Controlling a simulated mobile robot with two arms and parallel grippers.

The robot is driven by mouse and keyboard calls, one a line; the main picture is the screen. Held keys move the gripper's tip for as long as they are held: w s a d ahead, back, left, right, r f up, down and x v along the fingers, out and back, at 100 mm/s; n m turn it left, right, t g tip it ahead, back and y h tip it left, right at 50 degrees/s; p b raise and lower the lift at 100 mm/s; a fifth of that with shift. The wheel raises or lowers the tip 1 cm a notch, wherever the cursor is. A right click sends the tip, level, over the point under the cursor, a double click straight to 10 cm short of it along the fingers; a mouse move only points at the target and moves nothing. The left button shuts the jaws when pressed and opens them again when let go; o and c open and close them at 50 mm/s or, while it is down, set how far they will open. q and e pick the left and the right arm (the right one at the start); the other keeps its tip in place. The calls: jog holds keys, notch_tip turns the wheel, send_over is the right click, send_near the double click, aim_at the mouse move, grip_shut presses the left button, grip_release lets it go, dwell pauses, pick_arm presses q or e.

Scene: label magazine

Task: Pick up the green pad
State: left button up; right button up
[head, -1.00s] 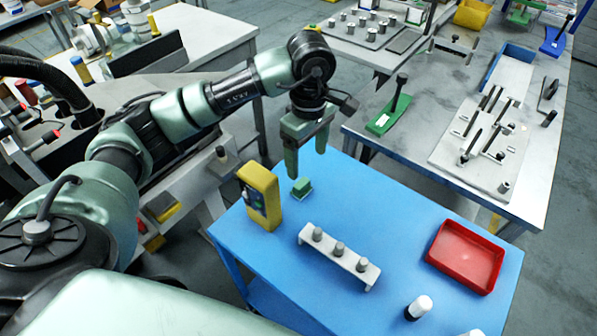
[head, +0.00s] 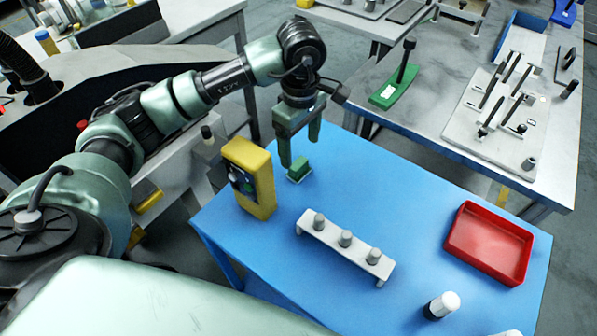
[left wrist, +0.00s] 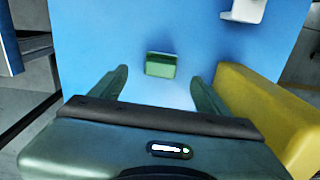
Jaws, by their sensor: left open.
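The green pad (head: 299,170) is a small green block lying on the blue table top, close to the yellow box. It also shows in the left wrist view (left wrist: 161,65), ahead of and between the two fingers. My left gripper (head: 300,154) is open and empty, pointing down just above and behind the pad. In the left wrist view its fingers (left wrist: 160,80) stand apart on either side of the pad's line. The pad appears apart from both fingers. My right gripper is not in view.
A yellow box (head: 250,178) with knobs stands close beside the pad. A white rack (head: 344,249) with three grey pegs, a red tray (head: 488,243) and a white-topped cylinder (head: 442,305) are on the blue table (head: 400,195). A grey bench (head: 440,110) stands behind.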

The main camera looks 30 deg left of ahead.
pick_arm(q)
notch_tip(320, 180, down, 6)
jog(key=shift+s+d+f+p, duration=0.1)
jog(key=shift+f+p, duration=0.1)
jog(key=shift+p, duration=0.9)
jog(key=shift+f, duration=0.35)
jog(key=shift+c, duration=0.9)
jog(key=c, duration=1.3)
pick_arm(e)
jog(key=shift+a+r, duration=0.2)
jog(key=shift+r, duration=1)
pick_arm(q)
jog(key=shift+r, duration=0.1)
jog(key=shift+r, duration=0.6)
notch_tip(320, 180, up, 12)
jog(key=b, duration=0.2)
notch_tip(320, 180, up, 7)
send_over(301, 163)
jog(key=shift+s+f, duration=0.15)
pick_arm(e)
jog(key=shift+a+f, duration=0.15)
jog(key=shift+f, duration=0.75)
